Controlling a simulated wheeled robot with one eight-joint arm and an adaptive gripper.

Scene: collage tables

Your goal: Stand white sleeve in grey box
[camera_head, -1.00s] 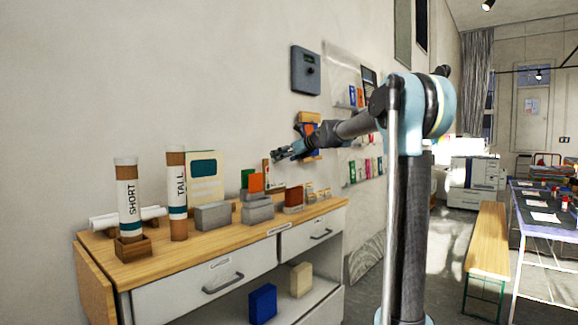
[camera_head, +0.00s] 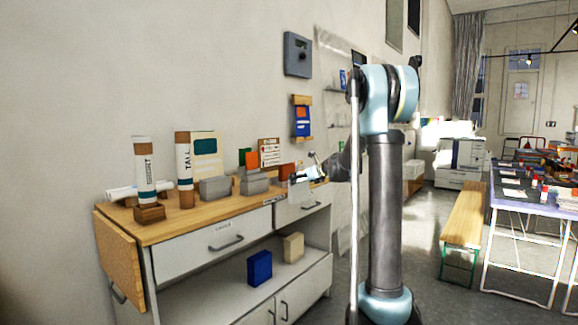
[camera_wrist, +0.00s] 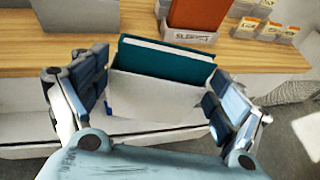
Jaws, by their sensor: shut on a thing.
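The white sleeve (camera_wrist: 150,98) is between the two blue-padded fingers of my gripper (camera_wrist: 160,88) in the wrist view. A teal card or panel with a pale edge (camera_wrist: 165,62) shows above the sleeve's white front. My gripper is shut on the sleeve and holds it near the front edge of the cabinet top; in the head view the gripper (camera_head: 308,174) is small and the sleeve is hard to make out. A grey box (camera_head: 254,184) stands on the top with orange and green boards in it. Another grey box (camera_head: 214,188) stands left of it.
Tubes marked SHORT (camera_head: 146,172) and TALL (camera_head: 184,165) stand at the left of the wooden top (camera_head: 225,208). In the wrist view, a labelled holder (camera_wrist: 188,37) with a brown board and small card stands (camera_wrist: 270,30) lie beyond the sleeve. A bench (camera_head: 463,215) stands at right.

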